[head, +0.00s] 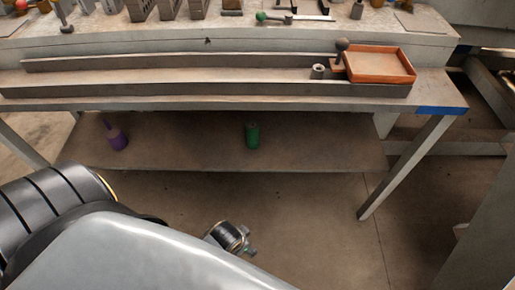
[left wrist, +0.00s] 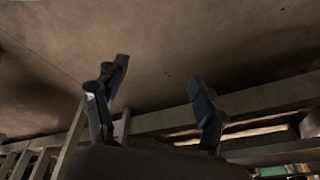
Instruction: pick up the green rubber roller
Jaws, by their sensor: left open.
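The green rubber roller (head: 252,135) appears as a small green cylinder with a dark top, standing on the lower shelf (head: 310,150) under the bench. My left gripper (head: 246,240) is low in the head view, in front of the shelf and apart from the roller. In the left wrist view the two fingers of my left gripper (left wrist: 158,72) are spread with nothing between them. The roller is not seen in the left wrist view. My right gripper is in neither view.
A purple object (head: 117,138) with a thin handle stands left on the same shelf. Above, the bench edge carries a long narrow trough, an orange tray (head: 408,66) and a small grey cylinder (head: 317,71). A bench leg (head: 405,165) stands right. The shelf between the purple object and roller is clear.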

